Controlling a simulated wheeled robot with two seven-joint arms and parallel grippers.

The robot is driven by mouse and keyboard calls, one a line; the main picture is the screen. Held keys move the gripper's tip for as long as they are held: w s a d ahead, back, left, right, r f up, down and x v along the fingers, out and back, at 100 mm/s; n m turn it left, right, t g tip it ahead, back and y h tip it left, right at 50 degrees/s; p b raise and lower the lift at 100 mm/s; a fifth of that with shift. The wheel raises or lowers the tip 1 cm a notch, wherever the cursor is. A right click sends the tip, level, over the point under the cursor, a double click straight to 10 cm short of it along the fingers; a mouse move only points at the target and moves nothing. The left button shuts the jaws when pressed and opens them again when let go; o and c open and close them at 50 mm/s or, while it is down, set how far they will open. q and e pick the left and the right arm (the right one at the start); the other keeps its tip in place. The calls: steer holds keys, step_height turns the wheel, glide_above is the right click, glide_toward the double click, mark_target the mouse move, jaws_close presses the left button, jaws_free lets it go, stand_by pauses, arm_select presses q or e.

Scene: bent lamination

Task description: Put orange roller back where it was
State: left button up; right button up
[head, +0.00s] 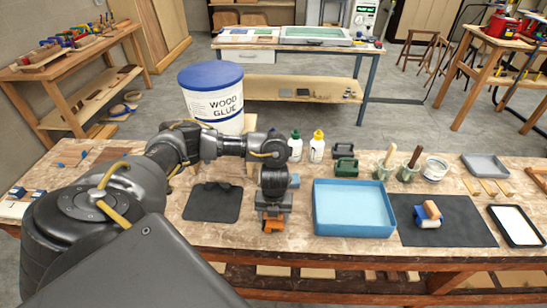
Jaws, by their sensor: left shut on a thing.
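My left gripper (272,212) points down over the front part of the workbench, just left of the blue tray. It is shut on the orange roller (273,227), whose orange part shows below the fingers. Most of the roller is hidden by the gripper, and I cannot tell whether it touches the bench top. A dark mat (475,227) lies right of the tray, with a blue and tan-orange tool (428,214) on it. A smaller dark mat (212,205) lies left of the gripper. My right gripper does not show.
The blue tray (353,233) looks empty. Behind it stand glue bottles (317,147), green blocks (346,165), pots with wooden handles (383,172) and a white tub (434,168). A large glue bucket (212,92) stands behind my arm. A white-faced tablet (517,225) lies at the right.

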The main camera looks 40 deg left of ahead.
arm_select(q)
steer(key=shift+f, duration=0.1)
steer(key=shift+f, duration=0.1)
steer(key=shift+s+f+b, duration=0.15)
steer(key=shift+f+b, duration=0.2)
steer(key=shift+b, duration=0.05)
steer(key=shift+c, duration=1.1)
steer(key=o, duration=1.3)
steer(key=shift+w+f, duration=0.1)
steer(key=shift+w, duration=0.1)
steer(key=shift+c, duration=0.2)
steer(key=shift+s+r+p, duration=0.1)
steer(key=shift+r+p, duration=0.3)
steer(key=shift+r, duration=0.2)
step_height(320, 180, up, 12)
steer(key=shift+d+r+p, duration=0.1)
steer(key=shift+p, duration=0.65)
